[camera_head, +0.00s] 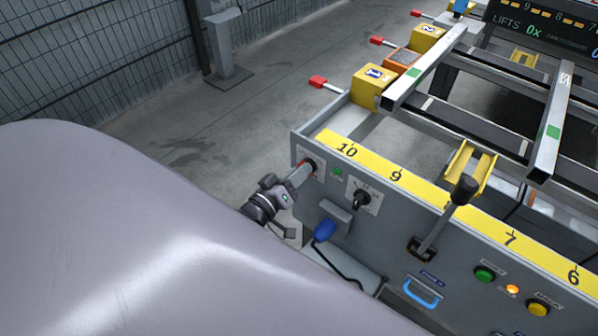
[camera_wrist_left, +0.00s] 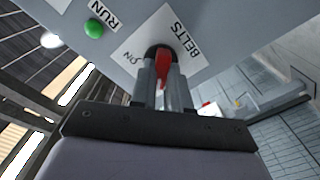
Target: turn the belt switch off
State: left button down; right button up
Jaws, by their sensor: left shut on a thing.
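The belt switch (camera_wrist_left: 163,62) is a red handle on a dark round base, on a white plate lettered BELTS and ON. It also shows at the left end of the grey panel in the head view (camera_head: 309,164). My left gripper (camera_wrist_left: 164,78) has its two fingers shut on the red handle, one on each side. In the head view my left gripper (camera_head: 301,173) reaches the switch from the lower left. The fingers hide part of the handle and plate, so I cannot tell which way the switch points. My right gripper is not in view.
A green lamp (camera_wrist_left: 93,28) marked RUN is beside the switch plate. A black rotary knob (camera_head: 361,199), a blue knob (camera_head: 325,230) and a black-topped lever (camera_head: 465,190) are farther right on the panel. Yellow blocks (camera_head: 371,84) stand behind.

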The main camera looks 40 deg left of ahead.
pick_arm(q)
jog(key=shift+n, duration=0.7)
jog(key=c, duration=1.1)
grip_release()
jog(key=s, duration=0.7)
jog(key=shift+a, duration=0.3)
jog(key=shift+s, duration=0.1)
